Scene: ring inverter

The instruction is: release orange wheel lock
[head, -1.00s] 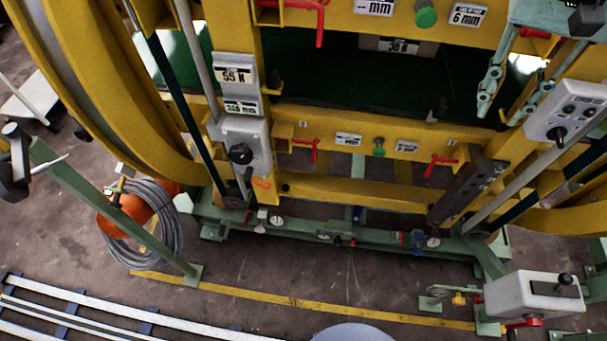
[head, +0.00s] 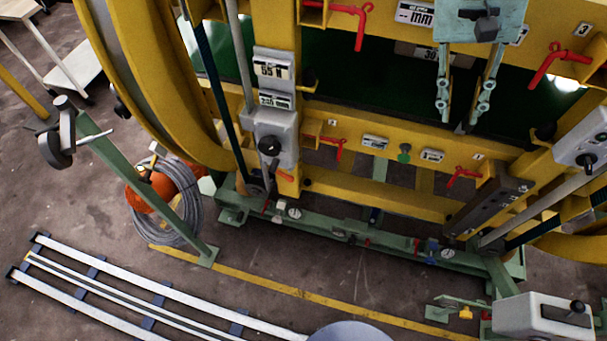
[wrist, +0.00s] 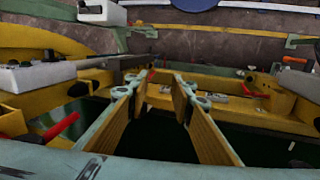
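A small orange lever (head: 285,177), which may be the orange wheel lock, sits at the lower left of the yellow frame, below the grey box with the black knob (head: 270,146). I cannot be sure it is the lock. My gripper (head: 462,114) hangs at the upper right in front of the yellow frame, well to the right of and above that lever. Its two fingers are spread with nothing between them. In the wrist view my gripper (wrist: 158,82) also shows open and empty.
Red handles (head: 340,146) stick out from the yellow frame (head: 385,195). A green beam (head: 350,232) runs along its base. A green post (head: 140,185) with a handwheel (head: 62,135) and an orange object with coiled cable (head: 185,205) stand at left. White rails (head: 140,295) lie on the floor.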

